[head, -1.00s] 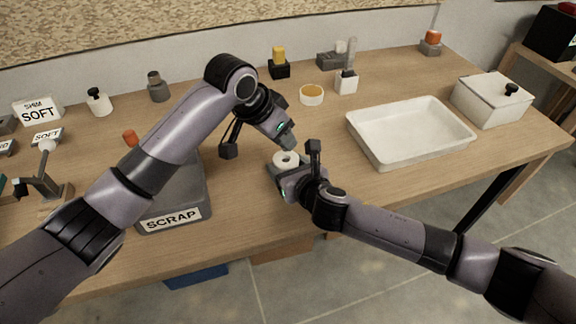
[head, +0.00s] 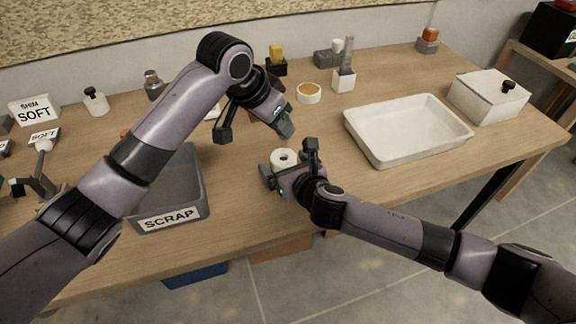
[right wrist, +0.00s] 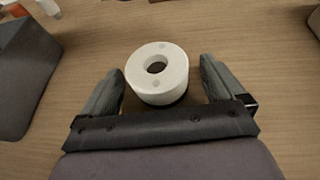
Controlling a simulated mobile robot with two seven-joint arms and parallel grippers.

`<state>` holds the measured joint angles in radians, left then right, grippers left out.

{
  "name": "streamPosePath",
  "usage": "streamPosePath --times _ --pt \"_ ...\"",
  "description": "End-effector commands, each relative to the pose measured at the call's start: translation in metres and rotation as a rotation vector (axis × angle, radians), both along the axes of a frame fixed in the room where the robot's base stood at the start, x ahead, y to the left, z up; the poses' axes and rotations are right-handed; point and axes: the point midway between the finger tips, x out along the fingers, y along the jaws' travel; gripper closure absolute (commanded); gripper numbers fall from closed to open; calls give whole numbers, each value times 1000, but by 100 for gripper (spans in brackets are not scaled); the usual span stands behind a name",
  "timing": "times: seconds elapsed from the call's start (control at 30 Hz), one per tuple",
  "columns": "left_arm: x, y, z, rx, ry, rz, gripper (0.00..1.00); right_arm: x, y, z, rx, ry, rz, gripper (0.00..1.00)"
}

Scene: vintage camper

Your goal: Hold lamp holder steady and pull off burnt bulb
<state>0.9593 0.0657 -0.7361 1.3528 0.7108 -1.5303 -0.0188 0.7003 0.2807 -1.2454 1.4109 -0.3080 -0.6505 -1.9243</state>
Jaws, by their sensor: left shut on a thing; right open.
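The lamp holder (head: 283,159) is a white ring with an open centre hole, upright on the wooden table. In the right wrist view the lamp holder (right wrist: 157,77) stands between the two fingers, with a dark base under its edge and no bulb in its hole. My right gripper (head: 281,170) is open around it, and a gap shows on each side between finger and holder. My left gripper (head: 284,129) is shut, above and behind the holder, apart from it. What it grips, likely the burnt bulb, is hidden by the fingers.
A grey SCRAP bin (head: 168,218) stands left of the holder. A white tray (head: 377,157) and a lidded white box (head: 491,101) stand right.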

Motion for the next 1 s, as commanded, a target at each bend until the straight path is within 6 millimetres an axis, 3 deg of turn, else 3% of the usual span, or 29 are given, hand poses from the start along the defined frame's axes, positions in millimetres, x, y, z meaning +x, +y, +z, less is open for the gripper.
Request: streamPosePath --times 0.27,1.0 --pt "0 0 0 0 0 0 100 -14 -7 6 0 0 0 4" --pt "0 0 0 0 0 0 100 -94 -43 43 0 0 1 4"
